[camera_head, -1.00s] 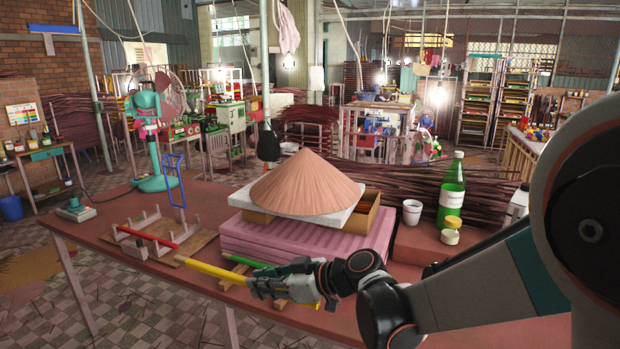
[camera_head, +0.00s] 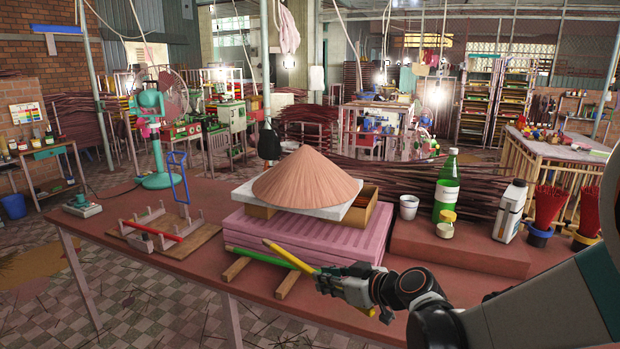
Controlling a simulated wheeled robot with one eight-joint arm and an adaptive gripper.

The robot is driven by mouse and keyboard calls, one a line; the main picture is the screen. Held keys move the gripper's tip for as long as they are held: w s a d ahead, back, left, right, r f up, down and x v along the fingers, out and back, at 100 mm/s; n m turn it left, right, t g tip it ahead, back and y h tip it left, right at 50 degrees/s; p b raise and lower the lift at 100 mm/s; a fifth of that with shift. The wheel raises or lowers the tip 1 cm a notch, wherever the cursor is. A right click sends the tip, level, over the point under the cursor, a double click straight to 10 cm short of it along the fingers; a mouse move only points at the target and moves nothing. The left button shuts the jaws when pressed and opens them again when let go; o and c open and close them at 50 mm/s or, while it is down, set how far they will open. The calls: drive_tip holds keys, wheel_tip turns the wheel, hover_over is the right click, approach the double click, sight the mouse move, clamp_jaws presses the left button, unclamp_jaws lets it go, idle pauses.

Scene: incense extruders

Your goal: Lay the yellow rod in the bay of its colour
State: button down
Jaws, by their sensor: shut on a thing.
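My gripper (camera_head: 328,281) is shut on the yellow rod (camera_head: 288,256) near its right end. The rod juts from the fingers up and left in the picture, in front of the pink slabs. The green rod (camera_head: 256,256) lies across two wooden strips (camera_head: 290,284) just left of and below the yellow rod; whether they touch cannot be told. A wooden board rack (camera_head: 190,244) with pale upright pegs stands on the left of the table, with a red rod (camera_head: 160,231) lying in it. Colour marks on its bays are too small to tell.
Pink slabs (camera_head: 290,240) with a box and a conical hat (camera_head: 306,182) on top stand mid-table. A blue frame (camera_head: 178,178) and green fan (camera_head: 150,125) stand behind the rack. A cup, green bottle (camera_head: 447,190) and white jug stand on a raised block at right.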

drive_tip(key=d+m+t+h, duration=0.3)
drive_tip(key=d+m+h, duration=0.2)
drive_tip(key=d, duration=1)
drive_tip(key=shift+s+d+f, duration=0.25)
drive_tip(key=shift+s+d, duration=0.1)
drive_tip(key=shift+d, duration=0.05)
drive_tip(key=shift+d, duration=0.1)
